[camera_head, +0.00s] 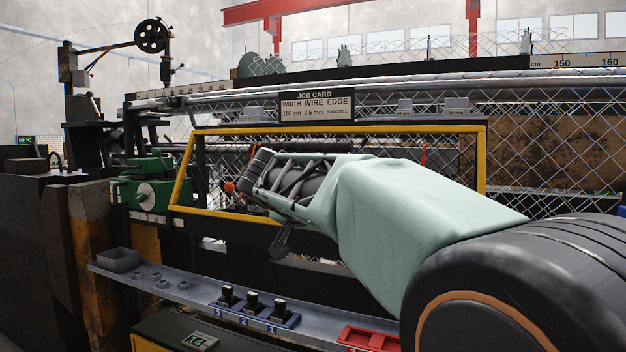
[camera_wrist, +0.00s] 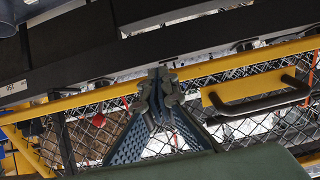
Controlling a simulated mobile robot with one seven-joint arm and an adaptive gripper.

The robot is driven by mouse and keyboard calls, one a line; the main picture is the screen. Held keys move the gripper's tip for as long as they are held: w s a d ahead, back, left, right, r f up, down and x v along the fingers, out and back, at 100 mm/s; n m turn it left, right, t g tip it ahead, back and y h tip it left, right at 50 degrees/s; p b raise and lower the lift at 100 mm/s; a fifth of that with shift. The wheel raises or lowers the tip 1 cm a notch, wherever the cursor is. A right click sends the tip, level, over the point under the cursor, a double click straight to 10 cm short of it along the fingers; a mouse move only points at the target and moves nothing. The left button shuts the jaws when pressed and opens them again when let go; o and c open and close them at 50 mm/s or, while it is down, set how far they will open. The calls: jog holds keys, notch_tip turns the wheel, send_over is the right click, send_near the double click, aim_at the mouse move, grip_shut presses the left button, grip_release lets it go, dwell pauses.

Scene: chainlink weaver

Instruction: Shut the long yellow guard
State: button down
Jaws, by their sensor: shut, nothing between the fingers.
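The long yellow guard (camera_head: 330,130) is a yellow frame with wire mesh, below the job card in the head view. Its left side slants outward toward the bottom, and my arm covers much of its middle and lower right. In the wrist view its yellow bar (camera_wrist: 110,80) runs across, with a black handle (camera_wrist: 262,104) on a yellow plate to the right. My gripper (camera_head: 281,243) is at the guard's lower edge. In the wrist view my gripper (camera_wrist: 160,82) is shut and empty, its tips overlapping the yellow bar, left of the handle. I cannot tell whether they touch.
A grey shelf (camera_head: 185,292) below holds a blue block with black switches (camera_head: 252,307), a small grey box (camera_head: 119,260) and a red tray (camera_head: 368,338). A green vise-like unit (camera_head: 148,190) stands left of the guard. The job card (camera_head: 316,105) hangs above it.

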jog(key=r+x, duration=0.1)
jog(key=x, duration=1)
jog(key=shift+w+d, duration=0.4)
jog(key=shift+w, duration=0.25)
jog(key=shift+r, duration=0.2)
jog(key=shift+s+a, duration=0.1)
